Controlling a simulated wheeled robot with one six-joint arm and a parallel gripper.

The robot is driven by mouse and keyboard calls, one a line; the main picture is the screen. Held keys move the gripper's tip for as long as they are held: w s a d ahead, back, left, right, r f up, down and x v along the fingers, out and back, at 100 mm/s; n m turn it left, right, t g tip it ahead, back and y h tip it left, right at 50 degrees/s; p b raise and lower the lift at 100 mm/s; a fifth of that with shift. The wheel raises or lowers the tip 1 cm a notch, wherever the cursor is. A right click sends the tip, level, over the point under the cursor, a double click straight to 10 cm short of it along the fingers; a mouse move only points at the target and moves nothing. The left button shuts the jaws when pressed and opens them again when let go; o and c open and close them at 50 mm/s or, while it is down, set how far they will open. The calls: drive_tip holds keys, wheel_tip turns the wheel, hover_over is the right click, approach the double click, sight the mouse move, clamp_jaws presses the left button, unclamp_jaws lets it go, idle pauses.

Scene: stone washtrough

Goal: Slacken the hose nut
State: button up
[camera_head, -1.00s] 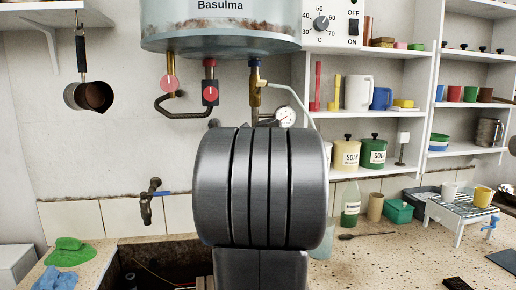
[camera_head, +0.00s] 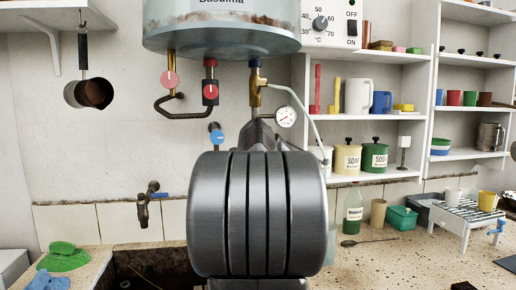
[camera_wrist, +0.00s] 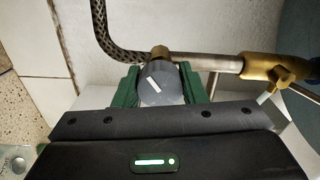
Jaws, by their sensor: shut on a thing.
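In the wrist view, a grey round nut-like piece (camera_wrist: 160,88) with a white mark sits between the green fingers of my gripper (camera_wrist: 159,80). My gripper is shut on it, with one finger on each side. A brass fitting (camera_wrist: 160,53) lies just behind it. A dark braided hose (camera_wrist: 113,45) runs up and left from there, and a steel pipe runs right to a brass valve (camera_wrist: 268,68). In the head view my arm hides the fingers and the nut; a brass valve (camera_head: 255,90) under the boiler (camera_head: 220,32) shows above my arm.
A round gauge (camera_head: 286,117) and a pale thin hose (camera_head: 302,110) are close right of my arm. A blue knob (camera_head: 216,137) is at its left. A wall tap (camera_head: 146,202) stands lower left, above the stone trough. Shelves (camera_head: 385,115) with jars stand to the right.

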drive_tip(key=shift+d+r+n+b, duration=0.15)
drive_tip(key=shift+n+b, duration=0.1)
drive_tip(key=shift+n, duration=0.3)
drive_tip(key=shift+a+r+n+b, duration=0.1)
drive_tip(key=shift+n+b, duration=0.15)
drive_tip(key=shift+n, duration=0.3)
drive_tip(key=shift+r, duration=0.1)
drive_tip(key=o, duration=1)
drive_tip(key=shift+d, duration=0.1)
drive_tip(key=shift+s+f, duration=0.1)
drive_tip(key=shift+f, duration=0.1)
drive_tip(key=s+d, duration=0.1)
drive_tip(key=s, duration=0.3)
drive_tip(key=s+b, duration=0.1)
drive_tip(key=s, duration=0.4)
drive_tip(key=s+d+b, duration=0.1)
drive_tip(key=s, duration=0.3)
drive_tip(key=shift+s+d, duration=0.2)
drive_tip(key=shift+d, duration=0.1)
drive_tip(key=w+a, duration=0.1)
drive_tip(key=w, duration=0.3)
drive_tip(key=w+a+p, duration=0.1)
drive_tip(key=w, duration=0.4)
drive_tip(key=w+p, duration=0.1)
drive_tip(key=w, duration=0.3)
drive_tip(key=shift+w+a+f, duration=0.1)
drive_tip(key=shift+w+a, duration=0.25)
drive_tip(key=shift+a, duration=0.05)
drive_tip(key=shift+s, duration=0.15)
